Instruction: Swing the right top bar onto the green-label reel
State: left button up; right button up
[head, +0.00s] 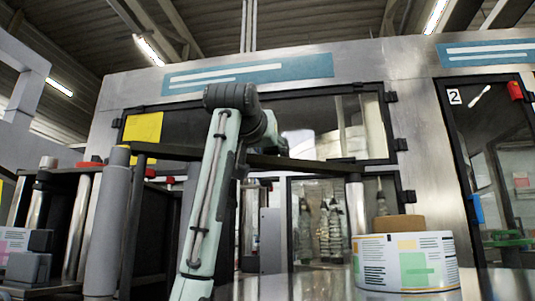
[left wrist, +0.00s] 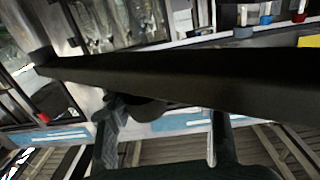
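A long dark bar (head: 310,163) runs across the middle of the head view, with a grey roller (head: 355,205) below its right end. It also crosses the whole left wrist view (left wrist: 200,75). The green-label reel (head: 405,264) stands at the lower right, its brown core on top; the bar's right end is left of and above it. My left gripper (left wrist: 163,112) is open, its two fingers wide apart at the bar's edge; a dark rounded part (left wrist: 145,110) shows between them. In the head view my arm hides most of that gripper. My right gripper is not in view.
A metal cabinet with framed windows (head: 355,125) stands behind. Grey rollers and posts (head: 107,225) crowd the left. A dark-framed door marked 2 (head: 455,97) is at the right. The shiny surface (head: 310,287) left of the reel looks clear.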

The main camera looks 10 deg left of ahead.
pick_arm(q)
jog(key=s, duration=1.2)
jog(key=shift+w, duration=0.1)
